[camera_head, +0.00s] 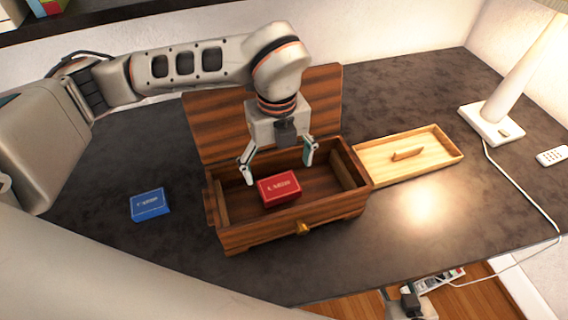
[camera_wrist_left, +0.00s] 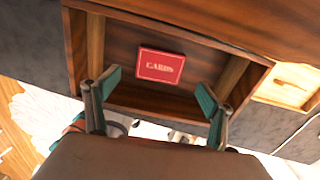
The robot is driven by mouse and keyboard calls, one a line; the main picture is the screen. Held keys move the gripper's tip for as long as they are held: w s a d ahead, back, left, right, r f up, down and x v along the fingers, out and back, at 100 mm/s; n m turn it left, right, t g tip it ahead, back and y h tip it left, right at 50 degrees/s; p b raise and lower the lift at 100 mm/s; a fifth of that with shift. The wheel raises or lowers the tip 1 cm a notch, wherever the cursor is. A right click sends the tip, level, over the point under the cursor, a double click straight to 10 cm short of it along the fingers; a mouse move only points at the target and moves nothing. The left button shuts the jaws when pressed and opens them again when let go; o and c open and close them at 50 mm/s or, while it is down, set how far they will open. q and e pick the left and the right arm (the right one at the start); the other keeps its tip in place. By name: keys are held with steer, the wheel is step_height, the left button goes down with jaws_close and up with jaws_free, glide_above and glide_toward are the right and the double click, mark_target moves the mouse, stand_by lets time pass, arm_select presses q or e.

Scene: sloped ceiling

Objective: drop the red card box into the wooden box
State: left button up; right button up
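The red card box (camera_head: 279,187) shows inside the open wooden box (camera_head: 264,235), and it also shows in the left wrist view (camera_wrist_left: 160,66). It lies with its lettered face up. The wooden box stands on the dark table with its lid (camera_head: 203,130) raised at the back. My left gripper (camera_head: 278,166) is open above the box, its fingers spread apart and empty. In the left wrist view my left gripper (camera_wrist_left: 158,95) shows a clear gap between its fingers and the red card box. A gripper (camera_head: 410,305) at the bottom edge is partly cut off; its fingers cannot be made out.
A blue card box (camera_head: 150,204) lies on the table to the left. A shallow light-wood tray (camera_head: 440,158) sits right of the wooden box. A lamp (camera_head: 492,124), its cord and a white remote (camera_head: 552,156) are at the far right. The table front (camera_head: 400,235) is clear.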

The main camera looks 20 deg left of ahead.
arm_select(q)
steer(key=shift+r, duration=0.1)
step_height(320, 180, up, 12)
stand_by(0.7)
steer(key=shift+s, duration=0.15)
